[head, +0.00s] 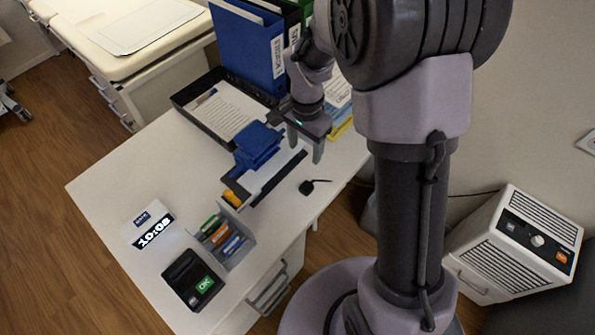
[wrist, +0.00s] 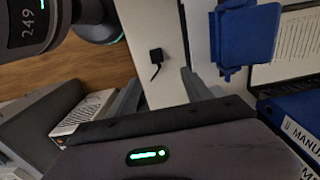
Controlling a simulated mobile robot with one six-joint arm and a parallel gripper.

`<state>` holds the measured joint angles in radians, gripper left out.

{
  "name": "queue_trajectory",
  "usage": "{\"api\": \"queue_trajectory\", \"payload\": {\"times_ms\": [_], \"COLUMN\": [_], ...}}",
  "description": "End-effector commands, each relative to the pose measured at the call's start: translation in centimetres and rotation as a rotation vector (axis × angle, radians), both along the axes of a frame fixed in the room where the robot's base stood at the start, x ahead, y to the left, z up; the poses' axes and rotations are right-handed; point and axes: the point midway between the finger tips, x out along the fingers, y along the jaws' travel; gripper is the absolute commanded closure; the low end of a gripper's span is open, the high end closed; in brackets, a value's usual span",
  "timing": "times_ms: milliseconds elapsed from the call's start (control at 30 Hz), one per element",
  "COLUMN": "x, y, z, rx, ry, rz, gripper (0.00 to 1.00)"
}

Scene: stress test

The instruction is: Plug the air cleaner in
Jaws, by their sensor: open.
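A small black plug (head: 308,186) lies on the white desk near its right edge, its cord running right. It also shows in the wrist view (wrist: 156,54), with a short piece of cord. The air cleaner (head: 515,245) is a white box with dark grilles and a control panel, on the floor at the right; part of it shows in the wrist view (wrist: 82,115). A wall socket plate (head: 588,143) is at the far right, partly cut off. My gripper (head: 305,152) is open and empty above the desk, beyond the plug and apart from it.
A blue desk device (head: 258,146) stands left of my gripper. A black paper tray (head: 190,101) and blue binder (head: 246,48) stand behind. Desk around the plug is clear.

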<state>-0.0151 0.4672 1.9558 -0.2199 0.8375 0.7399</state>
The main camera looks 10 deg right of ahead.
Motion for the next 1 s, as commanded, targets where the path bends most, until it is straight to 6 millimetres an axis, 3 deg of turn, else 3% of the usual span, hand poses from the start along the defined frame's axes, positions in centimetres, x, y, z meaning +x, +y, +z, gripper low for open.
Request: {"api": "queue_trajectory", "payload": {"times_ms": [233, 700, 833, 1000], "x": [-0.1, -0.1, -0.1, -0.1], "y": [0.0, 0.0, -0.1, -0.1], "z": [-0.5, -10.6, -12.0, -12.2], "rx": [0.001, 0.001, 0.001, 0.001], "ry": [0.001, 0.001, -0.001, -0.001], "rz": [0.000, 0.000, 0.001, 0.001], "gripper": [0.42, 0.42, 0.42, 0.42]}}
